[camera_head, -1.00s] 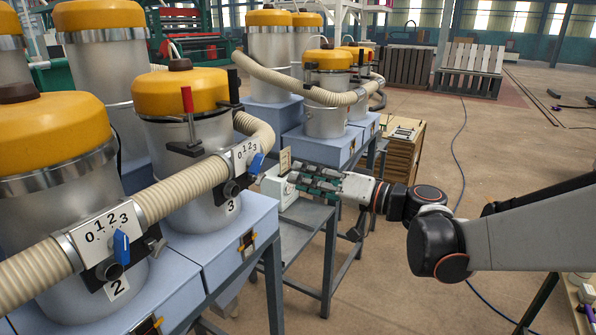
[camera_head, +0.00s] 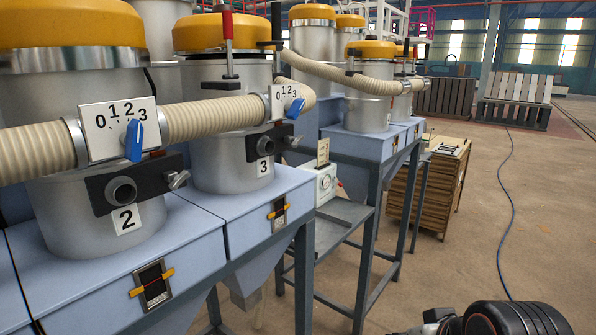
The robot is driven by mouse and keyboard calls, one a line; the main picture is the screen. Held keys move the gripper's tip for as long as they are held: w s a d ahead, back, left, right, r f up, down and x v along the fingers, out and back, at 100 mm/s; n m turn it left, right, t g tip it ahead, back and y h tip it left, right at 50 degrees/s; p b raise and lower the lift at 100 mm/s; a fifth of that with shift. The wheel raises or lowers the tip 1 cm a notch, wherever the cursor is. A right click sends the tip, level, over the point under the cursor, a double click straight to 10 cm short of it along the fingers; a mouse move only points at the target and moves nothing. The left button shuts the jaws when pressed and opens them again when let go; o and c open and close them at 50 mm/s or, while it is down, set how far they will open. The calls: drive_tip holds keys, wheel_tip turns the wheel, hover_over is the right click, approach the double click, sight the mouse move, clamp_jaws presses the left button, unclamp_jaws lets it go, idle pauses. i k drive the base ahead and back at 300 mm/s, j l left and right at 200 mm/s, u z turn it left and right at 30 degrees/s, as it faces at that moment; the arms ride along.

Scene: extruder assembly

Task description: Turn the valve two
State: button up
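Valve two is a blue knob (camera_head: 134,140) on a white dial plate (camera_head: 112,126) marked 0 to 3, set in the beige hose. The knob stands nearly upright, with one end near the 2 and 3 marks. A label plate reading 2 (camera_head: 126,219) is below it on the metal canister. A similar blue knob (camera_head: 295,107) sits on the dial by the canister labelled 3 (camera_head: 263,167). My gripper is out of view; only a dark part of my arm shows at the bottom right.
Blue hopper boxes (camera_head: 190,240) on metal legs stand under the canisters. A grey side table (camera_head: 335,226) holds a white device (camera_head: 318,184). A wooden crate stack (camera_head: 432,185) stands behind. The floor at right is clear, with a blue cable (camera_head: 512,200).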

sight(132, 139)
drive_tip(key=u, duration=1.5)
